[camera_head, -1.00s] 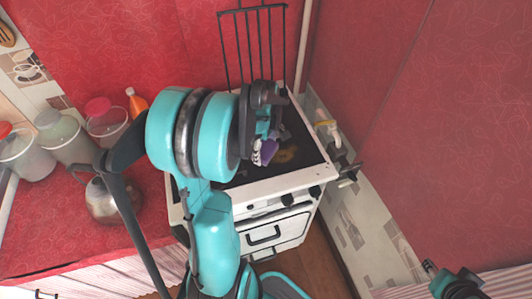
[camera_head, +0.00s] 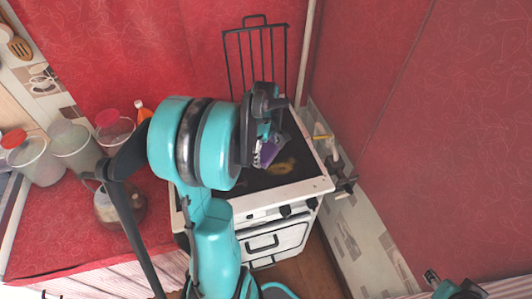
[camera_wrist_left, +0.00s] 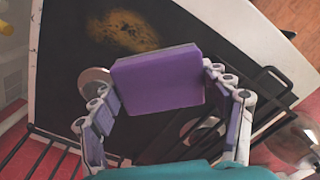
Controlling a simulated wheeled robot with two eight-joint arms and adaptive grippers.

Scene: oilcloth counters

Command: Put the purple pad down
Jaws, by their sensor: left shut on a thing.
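The purple pad (camera_wrist_left: 158,80) is a flat rectangular block, seen in the left wrist view. My left gripper (camera_wrist_left: 160,88) is shut on it, with one finger at each side. The pad also shows as a small purple patch in the head view (camera_head: 269,152), partly hidden by the fingers. It is above the dark top of a white stove (camera_head: 300,190); whether it touches the top I cannot tell. Part of my right arm (camera_head: 455,288) shows at the bottom right edge, and its fingers are not clear.
A black wire grate (camera_head: 256,60) stands upright behind the stove. A yellow-brown stain (camera_wrist_left: 123,32) marks the stove top. Jars (camera_head: 72,145), an orange bottle (camera_head: 143,110) and a metal kettle (camera_head: 118,208) stand on the red counter at left. A wall with taps or pipes is close at right.

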